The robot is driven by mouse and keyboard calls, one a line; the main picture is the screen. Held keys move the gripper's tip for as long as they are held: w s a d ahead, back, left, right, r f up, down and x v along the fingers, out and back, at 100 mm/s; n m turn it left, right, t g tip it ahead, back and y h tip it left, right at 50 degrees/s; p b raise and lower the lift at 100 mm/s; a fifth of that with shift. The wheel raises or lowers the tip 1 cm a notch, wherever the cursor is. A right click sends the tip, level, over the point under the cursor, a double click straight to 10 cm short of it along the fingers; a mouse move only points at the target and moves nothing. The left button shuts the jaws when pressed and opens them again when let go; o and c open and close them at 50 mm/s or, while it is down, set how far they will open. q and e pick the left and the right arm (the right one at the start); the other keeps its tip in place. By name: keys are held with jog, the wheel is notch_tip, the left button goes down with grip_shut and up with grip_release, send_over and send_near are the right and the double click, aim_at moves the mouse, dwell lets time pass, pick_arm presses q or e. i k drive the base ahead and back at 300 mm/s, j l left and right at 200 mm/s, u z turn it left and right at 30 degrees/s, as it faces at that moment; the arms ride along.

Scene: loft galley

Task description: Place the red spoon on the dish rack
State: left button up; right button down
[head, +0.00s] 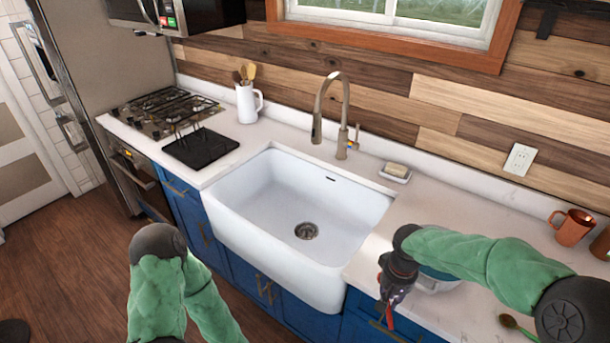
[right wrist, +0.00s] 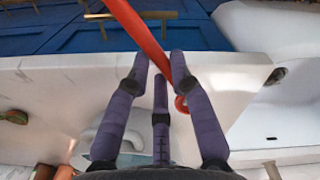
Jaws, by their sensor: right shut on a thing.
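The red spoon (head: 390,318) hangs from my right gripper (head: 388,296) at the counter's front edge, right of the sink. In the right wrist view the spoon's red shaft (right wrist: 147,35) runs slanting between the fingertips of my right gripper (right wrist: 161,62), which are closed on it. Part of the spoon is hidden by the fingers or cut off by the frame. The black dish rack (head: 200,149), with thin upright wires, stands on the counter left of the sink, far from my right gripper. My left arm shows at the bottom, but its gripper is out of view.
The white sink (head: 255,238) and its tall faucet (head: 330,105) lie between the rack and my right gripper. A bowl (head: 436,284) sits partly under my right arm. A soap dish (head: 395,173), an orange mug (head: 572,229), a white pitcher (head: 247,105) and an olive spoon (head: 516,325) are on the counter.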

aim_at(203, 152)
jog(key=i+j, duration=0.15)
jog(key=j, duration=0.35)
jog(key=i+j, duration=0.15)
jog(key=j, duration=0.35)
jog(key=i+j, duration=0.2)
jog(key=j, duration=0.3)
jog(key=i+j, duration=0.15)
jog(key=j, duration=0.35)
jog(key=i+j, duration=0.15)
jog(key=j, duration=0.35)
jog(key=i+j, duration=0.15)
jog(key=j, duration=0.35)
jog(key=i+j, duration=0.2)
jog(key=j, duration=0.3)
jog(key=i+j, duration=0.15)
jog(key=j, duration=0.35)
